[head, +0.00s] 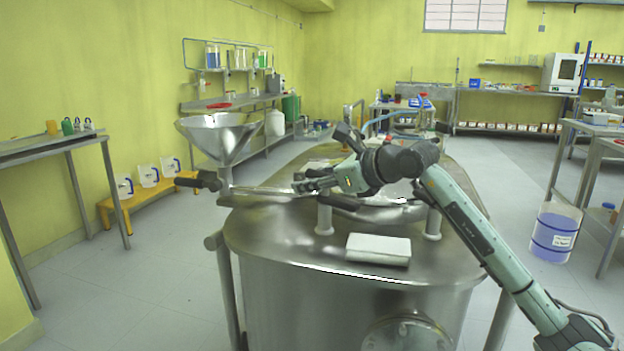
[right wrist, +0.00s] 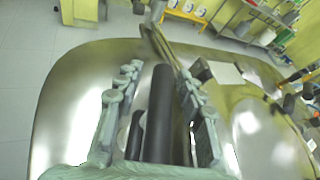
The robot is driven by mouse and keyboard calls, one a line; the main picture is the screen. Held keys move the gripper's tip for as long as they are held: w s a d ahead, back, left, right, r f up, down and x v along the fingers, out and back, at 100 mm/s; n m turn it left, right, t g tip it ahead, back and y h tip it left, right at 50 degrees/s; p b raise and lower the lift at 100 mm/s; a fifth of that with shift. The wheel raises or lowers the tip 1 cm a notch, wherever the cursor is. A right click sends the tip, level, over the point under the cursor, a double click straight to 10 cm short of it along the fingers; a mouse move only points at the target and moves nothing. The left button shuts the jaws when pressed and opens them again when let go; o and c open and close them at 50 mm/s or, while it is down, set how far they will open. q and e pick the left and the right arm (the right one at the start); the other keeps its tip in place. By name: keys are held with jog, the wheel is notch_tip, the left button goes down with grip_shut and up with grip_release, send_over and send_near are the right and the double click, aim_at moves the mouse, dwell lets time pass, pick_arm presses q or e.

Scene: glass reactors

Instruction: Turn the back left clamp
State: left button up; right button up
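The steel reactor (head: 260,240) fills the middle of the head view. My right gripper (head: 300,183) is low over its top, pointing left. In the right wrist view its fingers (right wrist: 155,92) stand apart on either side of a thick black clamp handle (right wrist: 160,100), with gaps showing on both sides. A second, shorter black piece (right wrist: 136,135) lies beside that handle. In the head view a dark bar (head: 340,202) shows just below my gripper. I cannot tell for certain which clamp is the back left one, since my arm hides much of the lid. My left gripper is out of view.
A steel funnel (head: 218,138) rises at the reactor's left, with a black-handled rod (head: 205,181) near its base. A white box (head: 378,249) lies on the near top, and short posts (head: 324,217) stand by the lid.

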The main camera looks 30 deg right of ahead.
grip_shut()
dwell(0.3)
dwell(0.3)
